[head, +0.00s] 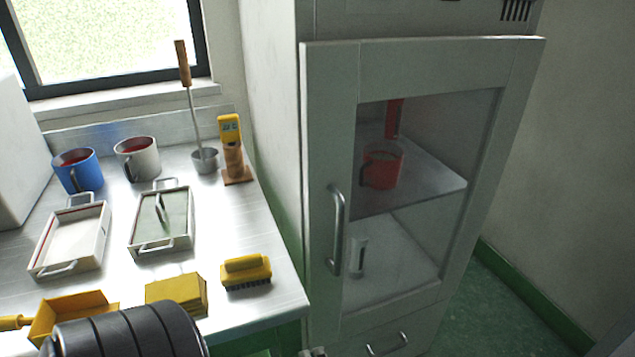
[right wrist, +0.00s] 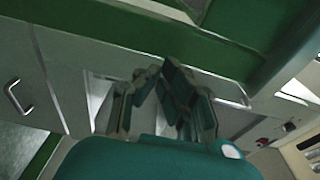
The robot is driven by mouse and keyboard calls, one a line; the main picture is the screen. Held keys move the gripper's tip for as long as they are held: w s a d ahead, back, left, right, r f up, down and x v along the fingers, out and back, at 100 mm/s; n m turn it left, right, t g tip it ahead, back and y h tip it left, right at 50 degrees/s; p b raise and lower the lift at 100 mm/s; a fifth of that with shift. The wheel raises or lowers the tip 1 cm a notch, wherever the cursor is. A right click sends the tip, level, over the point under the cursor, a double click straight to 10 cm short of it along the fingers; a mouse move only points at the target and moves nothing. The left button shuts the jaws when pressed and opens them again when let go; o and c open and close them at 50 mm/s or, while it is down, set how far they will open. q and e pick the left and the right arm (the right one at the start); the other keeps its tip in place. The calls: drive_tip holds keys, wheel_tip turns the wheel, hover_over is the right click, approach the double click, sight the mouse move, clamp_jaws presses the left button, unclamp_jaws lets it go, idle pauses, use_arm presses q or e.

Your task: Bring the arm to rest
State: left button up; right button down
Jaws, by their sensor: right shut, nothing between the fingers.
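My right gripper (right wrist: 161,72) shows in the right wrist view with its dark green fingers closed together and nothing between them. It points towards the pale cabinet front and a green edge, apart from any object that I can make out. In the head view, only a small piece at the bottom edge, by the cabinet, may belong to it. A black ribbed part of my own arm covers the lower left corner of the head view. My left gripper is not seen.
A grey cabinet (head: 330,110) with a closed glass door holds a red mug (head: 382,166). The steel worktop (head: 110,190) bears blue (head: 78,172) and white (head: 138,160) mugs, two trays, a ladle, a yellow brush (head: 246,272) and a yellow dustpan. Floor is free right of the cabinet.

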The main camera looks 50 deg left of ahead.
drive_tip(key=w+d+f+n+g+h, duration=0.1)
drive_tip(key=d+f+n+h, duration=0.25)
drive_tip(key=d+f, duration=0.7)
drive_tip(key=w+d+f+n+g+h, duration=0.15)
drive_tip(key=d+f+h, duration=0.25)
drive_tip(key=d+f, duration=0.65)
drive_tip(key=s+d+f+n+g+h, duration=0.2)
drive_tip(key=s+d+f+h, duration=0.15)
drive_tip(key=d+f, duration=0.85)
drive_tip(key=s+d+f+n+g+h, duration=0.1)
drive_tip(key=s+d+f+h, duration=0.1)
drive_tip(key=d, duration=0.5)
drive_tip(key=s+d+f+g+h, duration=0.1)
drive_tip(key=s+d+f+h, duration=0.1)
drive_tip(key=d, duration=0.5)
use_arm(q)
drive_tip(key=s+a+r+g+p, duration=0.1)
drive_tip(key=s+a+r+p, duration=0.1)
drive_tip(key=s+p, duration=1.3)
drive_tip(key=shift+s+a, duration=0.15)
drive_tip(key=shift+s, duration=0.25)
use_arm(e)
drive_tip(key=s+d+r, duration=0.1)
drive_tip(key=s, duration=0.6)
drive_tip(key=s+d+g, duration=0.1)
drive_tip(key=s+d, duration=0.1)
drive_tip(key=s, duration=0.6)
drive_tip(key=shift+s+d+r+h, duration=0.2)
drive_tip(key=shift+d+r+h, duration=0.05)
drive_tip(key=shift+r+h, duration=0.15)
